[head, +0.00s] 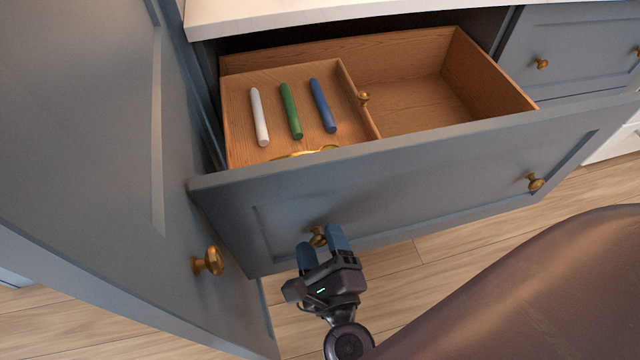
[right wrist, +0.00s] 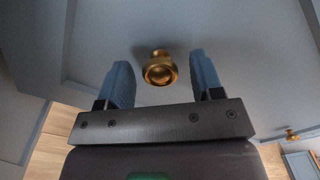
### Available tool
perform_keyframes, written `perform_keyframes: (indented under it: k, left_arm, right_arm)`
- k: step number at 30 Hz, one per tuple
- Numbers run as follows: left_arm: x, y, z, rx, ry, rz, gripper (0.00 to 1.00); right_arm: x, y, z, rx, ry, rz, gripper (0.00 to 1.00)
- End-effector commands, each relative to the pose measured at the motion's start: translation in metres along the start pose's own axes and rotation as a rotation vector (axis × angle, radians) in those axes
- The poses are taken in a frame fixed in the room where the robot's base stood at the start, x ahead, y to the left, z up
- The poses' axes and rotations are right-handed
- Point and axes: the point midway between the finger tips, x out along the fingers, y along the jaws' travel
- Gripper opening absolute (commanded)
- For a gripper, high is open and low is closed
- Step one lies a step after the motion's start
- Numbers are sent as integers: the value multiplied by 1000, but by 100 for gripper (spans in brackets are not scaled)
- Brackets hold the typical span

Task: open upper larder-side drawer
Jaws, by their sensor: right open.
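The upper drawer (head: 400,190) has a grey-blue front with two brass knobs and stands pulled out, its wooden inside showing. My right gripper (head: 322,243) is at the drawer's left knob (head: 318,236). In the right wrist view the gripper (right wrist: 160,82) is open, with its blue fingers on either side of the brass knob (right wrist: 160,70) and gaps between them and it. The right knob (head: 535,183) is free. My left gripper is not in view.
Inside the drawer, a wooden tray (head: 240,85) with a brass knob holds white, green and blue sticks and a partly hidden golden thing. A grey-blue door (head: 90,130) with a brass knob (head: 208,261) stands close on the left. A pale countertop (head: 270,14) is above. A brown rounded surface fills the lower right.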

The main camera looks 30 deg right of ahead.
Motion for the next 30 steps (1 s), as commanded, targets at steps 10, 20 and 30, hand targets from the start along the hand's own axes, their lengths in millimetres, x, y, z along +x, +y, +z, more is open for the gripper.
perform_keyframes:
  k: [10,20,30]
  left_arm:
    - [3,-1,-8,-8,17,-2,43]
    - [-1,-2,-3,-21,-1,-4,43]
    - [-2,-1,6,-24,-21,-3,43]
  right_arm:
    - [-57,-1,0,-2,-1,2,60]
    - [-99,0,0,-1,-1,1,60]
    - [-104,0,0,-1,0,1,60]
